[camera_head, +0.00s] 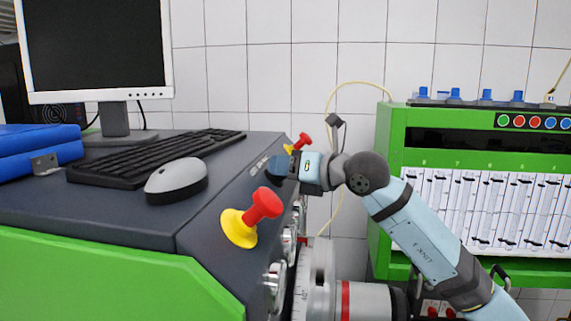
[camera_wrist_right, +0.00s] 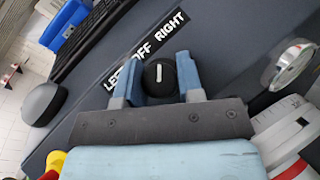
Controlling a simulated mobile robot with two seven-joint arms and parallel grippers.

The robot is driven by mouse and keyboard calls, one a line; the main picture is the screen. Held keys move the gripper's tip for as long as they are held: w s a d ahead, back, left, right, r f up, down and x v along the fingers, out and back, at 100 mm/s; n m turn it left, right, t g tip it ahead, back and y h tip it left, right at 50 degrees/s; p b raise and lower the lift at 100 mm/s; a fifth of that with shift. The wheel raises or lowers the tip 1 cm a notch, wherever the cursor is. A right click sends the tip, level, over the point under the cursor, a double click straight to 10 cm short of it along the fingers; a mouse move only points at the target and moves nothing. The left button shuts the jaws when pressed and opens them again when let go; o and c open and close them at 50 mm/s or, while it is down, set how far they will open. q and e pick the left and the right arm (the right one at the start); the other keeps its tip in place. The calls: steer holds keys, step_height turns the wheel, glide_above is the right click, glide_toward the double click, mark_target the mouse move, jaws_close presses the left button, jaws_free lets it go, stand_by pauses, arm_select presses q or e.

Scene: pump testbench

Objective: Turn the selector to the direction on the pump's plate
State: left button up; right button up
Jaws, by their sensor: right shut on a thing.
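The selector (camera_wrist_right: 160,76) is a round black knob with a white line, in the right wrist view, on the dark sloping panel under the label LEFT OFF RIGHT (camera_wrist_right: 147,48). The line stands almost upright in the picture, roughly towards the word RIGHT. My right gripper (camera_wrist_right: 160,78) has its blue fingers on both sides of the knob, shut on it. In the head view the right gripper (camera_head: 284,166) is at the console's sloping edge and hides the knob. I cannot see the direction plate on the pump. My left gripper is not in view.
A red button on a yellow base (camera_head: 252,215) sticks up nearer on the slope; another (camera_head: 299,142) stands behind my gripper. A keyboard (camera_head: 158,155) and mouse (camera_head: 177,181) lie on the console. A green-framed rack (camera_head: 397,150) stands at the right. Round gauges (camera_head: 276,284) line the console's side.

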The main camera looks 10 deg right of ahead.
steer(key=shift+m+h, duration=0.3)
steer(key=o, duration=0.9)
steer(key=shift+s+d+b, duration=0.3)
steer(key=shift+s+d, duration=0.05)
steer(key=shift+s, duration=0.1)
steer(key=shift+b+v, duration=1.85)
steer(key=shift+v, duration=4.55)
steer(key=shift+f, duration=0.1)
